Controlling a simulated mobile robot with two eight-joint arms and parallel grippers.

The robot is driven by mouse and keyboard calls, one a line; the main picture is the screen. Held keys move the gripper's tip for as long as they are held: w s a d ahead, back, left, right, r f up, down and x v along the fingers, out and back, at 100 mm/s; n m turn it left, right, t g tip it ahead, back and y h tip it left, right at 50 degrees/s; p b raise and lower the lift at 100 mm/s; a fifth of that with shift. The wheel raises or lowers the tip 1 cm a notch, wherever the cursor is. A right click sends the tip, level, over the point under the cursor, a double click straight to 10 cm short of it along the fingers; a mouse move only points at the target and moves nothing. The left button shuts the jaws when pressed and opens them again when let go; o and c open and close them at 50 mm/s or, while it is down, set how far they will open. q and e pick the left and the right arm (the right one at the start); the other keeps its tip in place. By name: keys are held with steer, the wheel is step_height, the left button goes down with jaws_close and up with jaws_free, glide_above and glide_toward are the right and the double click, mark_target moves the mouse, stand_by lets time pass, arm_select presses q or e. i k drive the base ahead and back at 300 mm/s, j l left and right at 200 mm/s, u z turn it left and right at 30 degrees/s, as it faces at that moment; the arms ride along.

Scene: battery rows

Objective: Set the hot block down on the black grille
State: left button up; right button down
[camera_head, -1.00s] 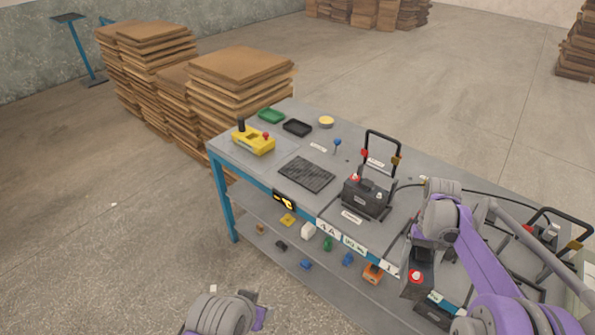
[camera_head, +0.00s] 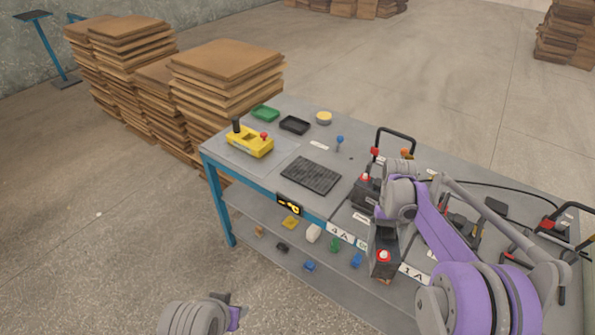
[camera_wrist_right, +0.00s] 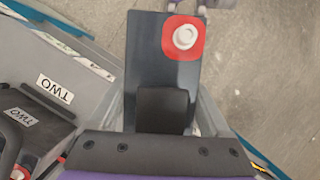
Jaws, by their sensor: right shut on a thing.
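The black grille (camera_head: 311,175) lies flat and bare on the table top, left of my right arm. My right gripper (camera_head: 388,222) is shut on a dark block (camera_head: 384,258) with a red-ringed terminal. It holds the block near the table's front edge, right of and nearer than the grille. In the right wrist view the block (camera_wrist_right: 150,62) shows its dark face and a red patch around a pale terminal. My left gripper (camera_head: 234,311) is low at the bottom, away from the table; its opening is unclear.
Another dark battery (camera_head: 365,190) stands on the table right of the grille, partly hidden by my right arm. A yellow control box (camera_head: 249,143), a black tray (camera_head: 294,125) and a green tray (camera_head: 264,113) sit beyond the grille. The lower shelf holds several small parts.

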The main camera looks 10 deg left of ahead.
mark_target(311, 174)
steer(key=i+j+u, duration=0.15)
steer(key=i+j, duration=0.2)
steer(key=j, duration=0.15)
steer(key=i, duration=0.9)
